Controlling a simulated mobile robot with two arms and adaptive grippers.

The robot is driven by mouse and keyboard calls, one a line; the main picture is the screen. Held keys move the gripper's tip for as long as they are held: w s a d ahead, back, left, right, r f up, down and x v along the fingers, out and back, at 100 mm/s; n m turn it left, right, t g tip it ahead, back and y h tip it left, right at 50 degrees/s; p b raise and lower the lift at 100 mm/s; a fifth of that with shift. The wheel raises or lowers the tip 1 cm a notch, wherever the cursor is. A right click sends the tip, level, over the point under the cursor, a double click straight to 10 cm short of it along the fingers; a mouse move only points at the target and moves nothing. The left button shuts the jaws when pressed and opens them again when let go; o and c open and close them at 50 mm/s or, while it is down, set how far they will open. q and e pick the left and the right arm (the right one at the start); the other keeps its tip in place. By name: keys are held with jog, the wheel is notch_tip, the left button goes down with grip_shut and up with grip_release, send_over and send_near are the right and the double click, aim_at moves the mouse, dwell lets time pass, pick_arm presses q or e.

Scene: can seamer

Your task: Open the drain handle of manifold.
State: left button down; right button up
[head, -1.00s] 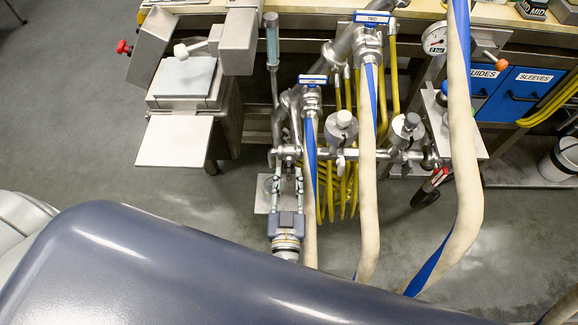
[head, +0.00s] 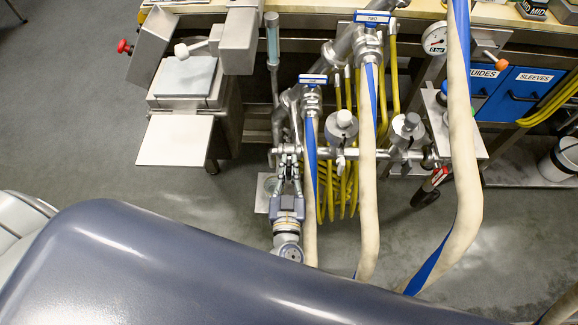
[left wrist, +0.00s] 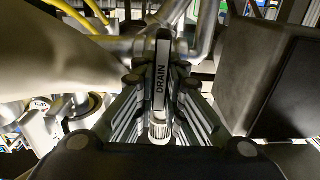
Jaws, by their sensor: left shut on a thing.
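The manifold (head: 345,48) is a slanted steel pipe with valves, in the middle of the head view. Its blue handles, ONE (head: 312,79) and TWO (head: 372,17), sit above tan and blue hoses. My left gripper (head: 287,162) reaches up from below to the manifold's lower left end. In the left wrist view, the drain handle (left wrist: 161,80), a dark bar with a white DRAIN label, lies lengthwise between the fingers of my left gripper (left wrist: 160,82), which are shut on it. The drain handle cannot be made out in the head view. My right gripper is not in view.
Hoses, one tan and blue (head: 366,180), hang just right of my left gripper. Yellow coiled tubing (head: 349,190) is behind them. A steel machine with a flat plate (head: 175,141) stands to the left. Open grey floor (head: 70,130) lies farther left.

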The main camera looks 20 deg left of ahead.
pick_arm(q)
jog(key=shift+n, duration=0.4)
jog(key=n, duration=0.3)
jog(key=shift+a, duration=0.15)
jog(key=shift+s+a+f+n, duration=0.1)
jog(key=shift+n, duration=1.15)
jog(key=shift+a+f+n, duration=0.1)
jog(key=shift+n, duration=1.15)
jog(key=c, duration=1.7)
grip_release()
jog(key=shift+s, duration=0.1)
jog(key=v, duration=1.2)
jog(key=shift+r, duration=0.1)
